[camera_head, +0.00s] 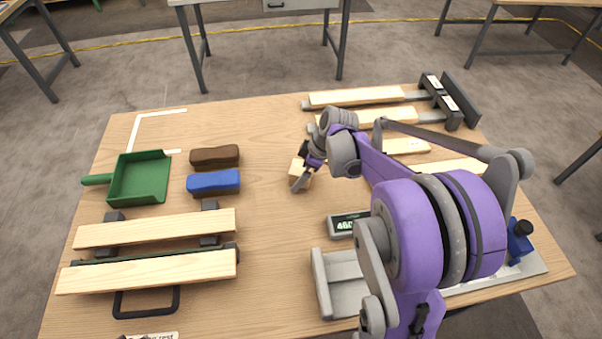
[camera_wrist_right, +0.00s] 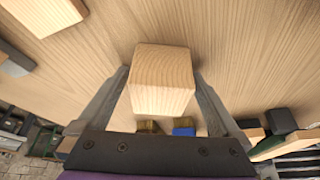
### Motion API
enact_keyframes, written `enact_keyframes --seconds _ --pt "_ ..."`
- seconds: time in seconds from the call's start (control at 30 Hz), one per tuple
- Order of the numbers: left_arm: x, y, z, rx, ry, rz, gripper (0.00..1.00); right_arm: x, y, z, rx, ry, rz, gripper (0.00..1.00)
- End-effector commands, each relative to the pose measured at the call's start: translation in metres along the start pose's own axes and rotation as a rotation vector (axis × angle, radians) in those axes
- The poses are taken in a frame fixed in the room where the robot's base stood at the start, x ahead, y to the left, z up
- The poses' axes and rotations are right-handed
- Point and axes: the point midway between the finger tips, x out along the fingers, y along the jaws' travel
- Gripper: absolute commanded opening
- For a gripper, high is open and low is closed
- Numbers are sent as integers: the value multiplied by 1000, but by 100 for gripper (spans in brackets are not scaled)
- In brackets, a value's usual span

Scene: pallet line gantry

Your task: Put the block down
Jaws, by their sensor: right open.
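The block (camera_head: 297,169) is a small pale wooden cube near the middle of the table, partly hidden by my right gripper in the head view. In the right wrist view the block (camera_wrist_right: 162,80) stands between the two fingers, with a gap on each side. My right gripper (camera_head: 299,170) is open around it, and its fingers also show in the right wrist view (camera_wrist_right: 160,100). The block appears to be on the tabletop, though its contact underneath is hidden. My left gripper is not in view.
Brown (camera_head: 214,157) and blue (camera_head: 213,182) brushes and a green dustpan (camera_head: 141,179) lie left. Planks on supports (camera_head: 150,271) stand front left, more planks (camera_head: 355,97) at the back right. A display (camera_head: 344,225) is close in front. Bare wood lies behind the block.

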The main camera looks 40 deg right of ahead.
Motion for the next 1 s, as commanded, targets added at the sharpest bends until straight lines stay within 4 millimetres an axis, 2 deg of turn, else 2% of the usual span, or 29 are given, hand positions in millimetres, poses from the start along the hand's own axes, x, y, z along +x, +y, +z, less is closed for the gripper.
enact_keyframes --seconds 0.13,0.6,0.63,0.67,0.87,1.0 --pt "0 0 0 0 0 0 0 0 0 0 0 0 0 100" --pt "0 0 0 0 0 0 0 -1 0 0 0 0 0 15" --pt "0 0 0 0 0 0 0 -1 0 0 0 0 0 14" --pt "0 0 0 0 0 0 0 -1 0 0 0 0 0 5" --pt "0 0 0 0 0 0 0 -3 0 -1 0 0 0 4" --pt "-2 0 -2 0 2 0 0 -19 0 -8 0 0 1 4"
